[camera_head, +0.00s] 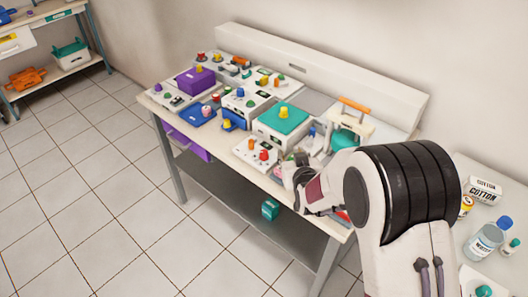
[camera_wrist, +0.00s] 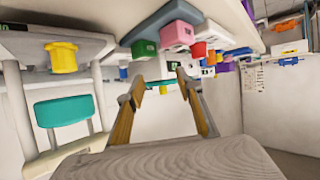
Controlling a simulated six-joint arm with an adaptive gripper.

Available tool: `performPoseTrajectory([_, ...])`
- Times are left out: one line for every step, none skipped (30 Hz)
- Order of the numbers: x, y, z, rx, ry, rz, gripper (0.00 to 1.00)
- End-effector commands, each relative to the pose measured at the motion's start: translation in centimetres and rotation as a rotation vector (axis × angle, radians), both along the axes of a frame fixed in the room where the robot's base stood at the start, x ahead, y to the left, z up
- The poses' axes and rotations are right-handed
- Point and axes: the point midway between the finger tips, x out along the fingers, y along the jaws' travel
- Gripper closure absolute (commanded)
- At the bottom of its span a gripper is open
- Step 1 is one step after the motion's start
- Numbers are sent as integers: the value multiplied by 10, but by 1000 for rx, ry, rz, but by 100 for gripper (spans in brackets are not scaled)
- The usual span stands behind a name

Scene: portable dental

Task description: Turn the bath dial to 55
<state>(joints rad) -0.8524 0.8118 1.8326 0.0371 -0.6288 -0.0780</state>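I cannot tell which device is the bath, and no dial scale or number is legible. A white box with a teal lid (camera_head: 285,118) and a yellow knob (camera_head: 284,111) stands mid-bench in the head view. In front of it is a white unit (camera_head: 252,155) with a red knob (camera_head: 264,155). My gripper (camera_head: 292,168) is at the front of the bench, right of this unit, partly hidden by my arm. In the wrist view my gripper (camera_wrist: 160,84) has its two fingers apart with nothing between them. A yellow knob (camera_wrist: 62,57) shows to its left there.
A pink block (camera_wrist: 177,36) is just beyond the fingers in the wrist view. In the head view, a purple box (camera_head: 195,80) and several small devices crowd the left of the bench. An orange-handled carrier (camera_head: 354,104) stands at the right. A teal box (camera_head: 270,209) is on the lower shelf.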

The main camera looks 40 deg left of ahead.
Motion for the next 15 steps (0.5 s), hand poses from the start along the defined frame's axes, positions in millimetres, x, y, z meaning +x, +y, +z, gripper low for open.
performPoseTrajectory([-6,4,-7,-3,-1,29,64])
performPoseTrajectory([-10,6,-11,-4,-2,47,64])
performPoseTrajectory([-15,10,-14,-3,-4,72,64])
performPoseTrajectory([-19,13,-16,-1,-4,90,64])
performPoseTrajectory([-23,15,-18,0,-5,108,64])
performPoseTrajectory([-28,18,-20,5,-5,129,64])
performPoseTrajectory([-31,20,-20,9,-7,146,64])
performPoseTrajectory([-34,23,-21,14,-7,160,64])
performPoseTrajectory([-38,25,-19,21,-7,177,64])
performPoseTrajectory([-40,27,-18,26,-8,189,64])
performPoseTrajectory([-42,29,-17,31,-8,200,64])
performPoseTrajectory([-45,32,-15,40,-7,211,64])
performPoseTrajectory([-47,33,-14,45,-6,217,64])
performPoseTrajectory([-48,34,-13,51,-3,222,64])
performPoseTrajectory([-49,35,-12,61,1,225,64])
